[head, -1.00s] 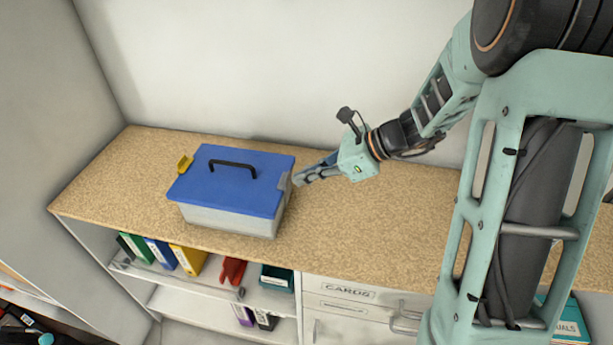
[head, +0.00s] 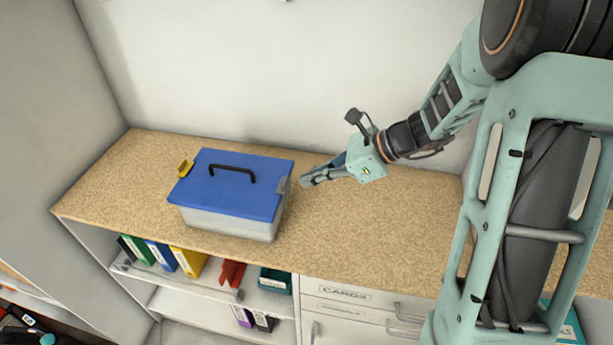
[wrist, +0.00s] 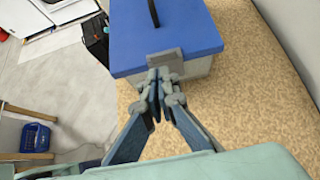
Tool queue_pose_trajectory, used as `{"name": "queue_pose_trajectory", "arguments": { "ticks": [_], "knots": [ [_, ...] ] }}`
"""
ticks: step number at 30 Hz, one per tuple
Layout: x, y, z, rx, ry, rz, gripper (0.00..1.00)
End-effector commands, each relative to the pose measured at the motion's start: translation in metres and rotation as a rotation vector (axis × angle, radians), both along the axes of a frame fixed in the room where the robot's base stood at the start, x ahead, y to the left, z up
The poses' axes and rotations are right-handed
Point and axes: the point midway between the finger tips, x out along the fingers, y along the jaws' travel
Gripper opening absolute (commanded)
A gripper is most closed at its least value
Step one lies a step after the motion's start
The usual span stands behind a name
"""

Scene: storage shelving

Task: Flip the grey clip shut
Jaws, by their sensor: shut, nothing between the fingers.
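A storage box (head: 235,222) with a pale body, a blue lid (head: 225,190) and a black handle stands on the counter. The grey clip (head: 283,186) is on the box's right end and appears to lie flat against the lid edge and side. In the wrist view the grey clip (wrist: 165,57) shows just beyond my fingertips. A yellow clip (head: 185,167) on the left end sticks up and outward. My gripper (head: 304,183) is shut and empty, a short gap to the right of the grey clip. In the wrist view my gripper (wrist: 160,76) partly covers the area below the clip.
The speckled counter (head: 380,230) is clear to the right of the box, with a wall behind it. Below are shelves with binders (head: 160,253), a red item (head: 232,272), a teal bin (head: 275,281) and drawers (head: 350,305). A blue basket (wrist: 35,137) shows in the wrist view.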

Motion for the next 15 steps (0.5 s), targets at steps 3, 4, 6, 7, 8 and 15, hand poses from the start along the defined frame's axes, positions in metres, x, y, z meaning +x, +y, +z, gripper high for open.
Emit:
{"name": "queue_pose_trajectory", "arguments": {
  "ticks": [3,4,6,7,8,15],
  "knots": [
    [0.0,-0.01,0.0,-0.002,0.001,0.001,0.0],
    [0.001,-0.008,0.006,-0.001,-0.005,0.005,0.0],
    [0.002,-0.001,0.024,-0.001,-0.011,0.007,0.0],
    [0.003,0.001,0.031,-0.002,-0.011,0.007,0.0],
    [0.003,0.004,0.038,-0.002,-0.009,0.007,0.0],
    [0.006,0.018,0.079,-0.002,-0.004,0.004,0.0]
  ]
}}
